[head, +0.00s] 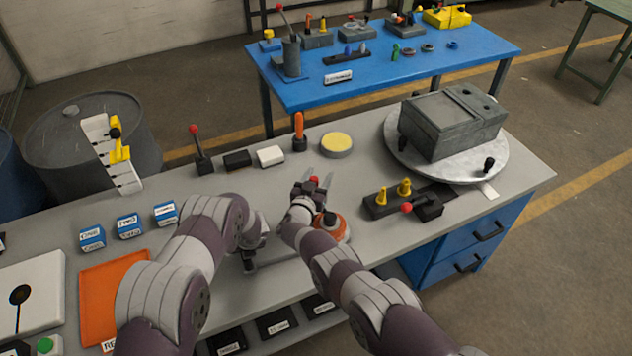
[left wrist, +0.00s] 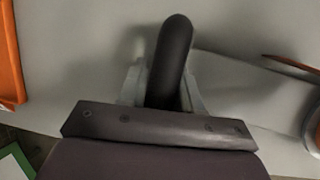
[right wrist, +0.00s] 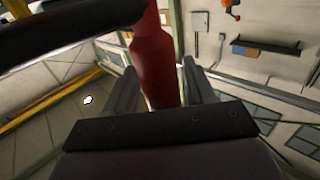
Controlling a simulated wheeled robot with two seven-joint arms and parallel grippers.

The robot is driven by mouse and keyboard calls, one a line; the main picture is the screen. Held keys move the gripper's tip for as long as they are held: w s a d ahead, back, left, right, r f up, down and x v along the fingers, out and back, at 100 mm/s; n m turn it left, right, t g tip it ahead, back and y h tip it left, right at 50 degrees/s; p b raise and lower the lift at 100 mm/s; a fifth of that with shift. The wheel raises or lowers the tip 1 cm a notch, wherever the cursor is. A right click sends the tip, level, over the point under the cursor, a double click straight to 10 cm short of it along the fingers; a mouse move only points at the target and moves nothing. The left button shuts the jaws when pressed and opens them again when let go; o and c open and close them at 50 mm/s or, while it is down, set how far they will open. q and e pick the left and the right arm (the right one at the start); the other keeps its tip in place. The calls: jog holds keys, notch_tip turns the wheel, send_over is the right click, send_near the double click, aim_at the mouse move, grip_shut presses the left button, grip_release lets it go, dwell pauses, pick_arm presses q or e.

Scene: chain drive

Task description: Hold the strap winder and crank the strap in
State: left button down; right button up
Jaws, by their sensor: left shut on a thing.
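The strap winder's orange drum (head: 334,229) shows partly behind my right arm in the head view. Its grey frame (head: 285,257) lies low on the bench. My left gripper (left wrist: 167,88) is shut on a thick black handle (left wrist: 174,50); in the head view its fingers are largely hidden by my arm. My right gripper (head: 316,180) is above the winder with its fingers spread. A red crank grip (right wrist: 153,60) stands between these fingers, with gaps visible beside it. A black crank arm (right wrist: 65,32) crosses the upper left of the right wrist view.
Behind my grippers stand an orange-handled tool (head: 299,128) and a yellow round pad (head: 336,144). To the right are a block with yellow pegs (head: 381,208) and a turntable (head: 465,172) carrying a grey box (head: 450,120). An orange mat (head: 112,290) lies left.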

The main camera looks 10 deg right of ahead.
jog(key=v, duration=1.2)
jog(key=shift+w+a, duration=0.1)
jog(key=shift+a, duration=0.05)
jog(key=c, duration=0.4)
jog(key=n, duration=0.1)
jog(key=s+n+y, duration=0.1)
jog(key=s+f+n, duration=0.1)
jog(key=n, duration=0.1)
jog(key=shift+s+a+t+y, duration=0.1)
jog(key=shift+a+t+y, duration=0.2)
jog(key=shift+a, duration=0.05)
grip_shut()
jog(key=s+a+n+t+y, duration=0.2)
jog(key=s+n+y, duration=0.3)
jog(key=n, duration=1.3)
jog(key=w+d, duration=0.4)
jog(key=w, duration=0.8)
jog(key=shift+d+f, duration=0.15)
jog(key=shift+d, duration=0.15)
